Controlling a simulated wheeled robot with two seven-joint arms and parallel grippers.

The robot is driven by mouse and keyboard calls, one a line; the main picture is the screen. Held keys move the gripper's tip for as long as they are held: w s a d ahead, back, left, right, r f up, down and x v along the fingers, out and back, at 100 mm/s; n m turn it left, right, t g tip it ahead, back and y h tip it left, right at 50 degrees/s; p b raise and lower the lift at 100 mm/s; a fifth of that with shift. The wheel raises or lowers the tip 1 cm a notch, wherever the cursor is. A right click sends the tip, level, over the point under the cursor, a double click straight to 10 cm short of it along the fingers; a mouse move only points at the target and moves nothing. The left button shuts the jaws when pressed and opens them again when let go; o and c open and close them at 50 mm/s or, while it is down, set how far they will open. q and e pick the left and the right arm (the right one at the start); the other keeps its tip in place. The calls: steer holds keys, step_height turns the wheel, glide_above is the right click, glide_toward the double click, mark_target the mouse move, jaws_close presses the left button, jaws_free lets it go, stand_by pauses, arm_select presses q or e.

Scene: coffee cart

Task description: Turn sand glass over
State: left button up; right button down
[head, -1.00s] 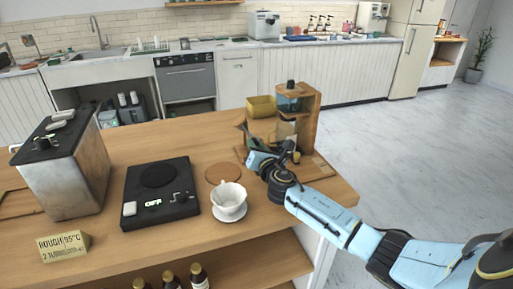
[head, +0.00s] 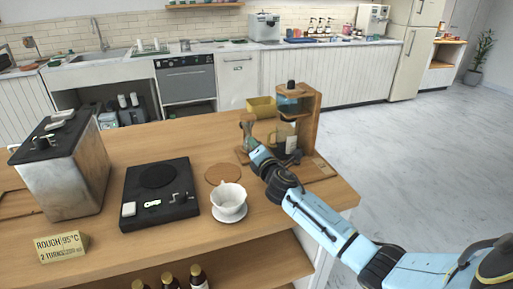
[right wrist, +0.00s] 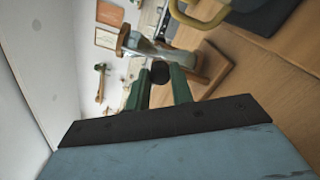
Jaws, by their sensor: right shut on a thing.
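The sand glass (head: 247,127), a slim glass with wooden ends, is near the back of the wooden counter, left of the wooden coffee stand. In the head view it appears close to upright. My right gripper (head: 250,147) is shut on it. In the right wrist view the sand glass (right wrist: 158,50) lies across the picture at the tips of the green fingers (right wrist: 160,85); that picture is rolled sideways. The gripper partly hides its lower part, and I cannot tell whether its base touches the counter. My left gripper is not in view.
The wooden coffee stand (head: 312,115) is close on the right of the gripper, with a yellow box (head: 262,107) behind. A white dripper cup (head: 229,197), round coaster (head: 222,173), black scale (head: 160,192), metal grinder box (head: 65,170) and sign (head: 61,246) occupy the counter.

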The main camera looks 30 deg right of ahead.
stand_by(0.3)
steer(key=c, duration=1.2)
jaws_free()
steer(key=shift+c, duration=0.2)
steer(key=p+v, duration=0.1)
steer(key=v, duration=1.1)
steer(key=shift+s+f, duration=0.1)
steer(key=shift+s, duration=0.05)
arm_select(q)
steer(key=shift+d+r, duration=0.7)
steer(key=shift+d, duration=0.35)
arm_select(e)
steer(key=shift+s, duration=0.55)
